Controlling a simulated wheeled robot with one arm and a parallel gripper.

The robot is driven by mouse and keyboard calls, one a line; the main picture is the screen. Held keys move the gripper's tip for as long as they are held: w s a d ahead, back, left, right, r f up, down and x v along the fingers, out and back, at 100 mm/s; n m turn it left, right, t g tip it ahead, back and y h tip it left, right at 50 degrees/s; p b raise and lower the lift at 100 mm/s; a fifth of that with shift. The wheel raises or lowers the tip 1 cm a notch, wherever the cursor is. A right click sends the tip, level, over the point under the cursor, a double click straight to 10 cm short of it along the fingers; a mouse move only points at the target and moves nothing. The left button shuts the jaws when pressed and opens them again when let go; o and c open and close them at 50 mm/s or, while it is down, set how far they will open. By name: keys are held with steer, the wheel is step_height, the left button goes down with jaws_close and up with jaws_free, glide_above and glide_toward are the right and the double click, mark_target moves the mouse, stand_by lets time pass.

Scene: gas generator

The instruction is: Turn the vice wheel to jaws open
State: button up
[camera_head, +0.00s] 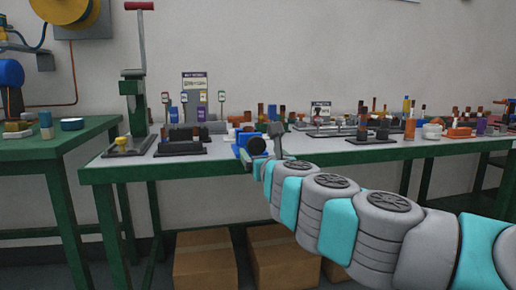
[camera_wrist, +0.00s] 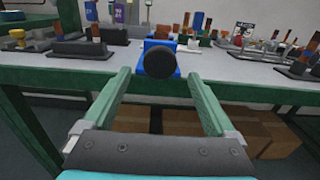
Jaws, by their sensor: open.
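The vice has a blue body (camera_head: 242,139) and a round black wheel (camera_head: 257,146) facing me, at the front edge of the green-framed bench. In the wrist view the black wheel (camera_wrist: 159,62) is near the picture's centre, with the blue body (camera_wrist: 157,43) behind it. My gripper (camera_wrist: 159,73) is open, with one green finger on each side of the wheel in that picture and visible gaps between. I cannot tell whether the fingertips reach the wheel's depth. In the head view the end of my arm is at the vice, and the fingers are largely hidden. The vice's jaws are not clearly visible.
The bench top (camera_head: 330,156) carries a green press (camera_head: 134,100) with a red handle at left and many small parts on dark trays (camera_head: 180,147). Cardboard boxes (camera_head: 205,262) stand under the bench. Another green table (camera_head: 45,146) is at far left.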

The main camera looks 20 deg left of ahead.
mark_target(257, 148)
steer(key=shift+x, duration=2.95)
steer(key=shift+c, duration=0.3)
steer(key=c, duration=1.3)
